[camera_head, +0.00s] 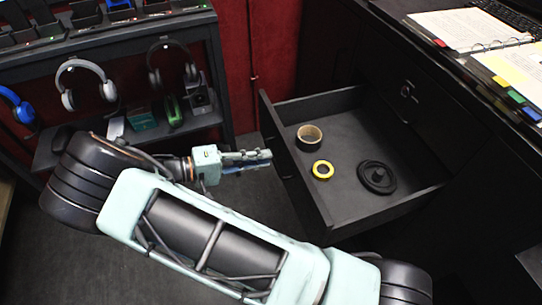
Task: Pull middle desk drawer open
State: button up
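A black desk drawer (345,116) stands pulled out from the dark desk at the right. Inside it lie a tan tape roll (310,131), a yellow tape roll (322,161) and a black round object (377,177). My gripper (262,158) is to the left of the drawer's front panel, with its fingers pointing right towards it. I cannot tell whether the fingers touch the panel. The fingers look close together, but their opening is hard to make out.
An open binder (465,30) with coloured tabs lies on the desk top. Headphones (84,85) hang on a black rack at the left, above a shelf (75,150). Dark floor (250,205) is free between rack and drawer.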

jog(key=v, duration=0.8)
jog(key=shift+a, duration=0.2)
